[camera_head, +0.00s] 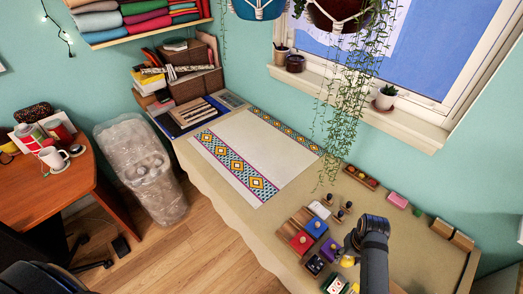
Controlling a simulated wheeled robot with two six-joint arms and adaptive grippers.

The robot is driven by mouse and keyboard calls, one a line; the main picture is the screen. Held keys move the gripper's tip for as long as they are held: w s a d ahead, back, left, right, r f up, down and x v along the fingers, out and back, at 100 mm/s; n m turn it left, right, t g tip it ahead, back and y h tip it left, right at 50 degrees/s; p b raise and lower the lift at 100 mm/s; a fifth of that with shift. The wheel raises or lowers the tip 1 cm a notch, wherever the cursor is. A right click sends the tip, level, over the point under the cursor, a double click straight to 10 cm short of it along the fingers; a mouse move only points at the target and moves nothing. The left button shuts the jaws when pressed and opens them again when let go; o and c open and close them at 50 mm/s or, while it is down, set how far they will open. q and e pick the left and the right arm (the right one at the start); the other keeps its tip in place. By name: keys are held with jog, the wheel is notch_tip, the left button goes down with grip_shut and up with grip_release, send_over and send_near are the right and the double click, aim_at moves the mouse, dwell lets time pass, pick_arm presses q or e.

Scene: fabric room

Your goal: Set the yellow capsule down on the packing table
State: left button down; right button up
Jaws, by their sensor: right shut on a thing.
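My right gripper (351,251) reaches in from the bottom right, over the near part of the packing table (225,190). It is shut on a small yellow thing, apparently the yellow capsule (347,262), which shows just below its fingers. The fingers hide part of it, and I cannot tell whether it touches the table top. The packing table is long and beige, with a white patterned-border cloth over its middle. My left gripper is not in view.
Trailing plants hang over the table. Bare table top shows right of the gripper.

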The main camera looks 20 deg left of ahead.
jog(key=s+r+n+p, duration=0.4)
jog(key=s+n+p, duration=0.2)
jog(key=s+p, duration=0.2)
jog(key=shift+s+a+r+n+p, duration=0.15)
jog(key=shift+s+a+n+p, duration=0.15)
jog(key=shift+s+a+p, duration=0.15)
jog(key=shift+w+d, duration=0.1)
jog(key=shift+d, duration=0.05)
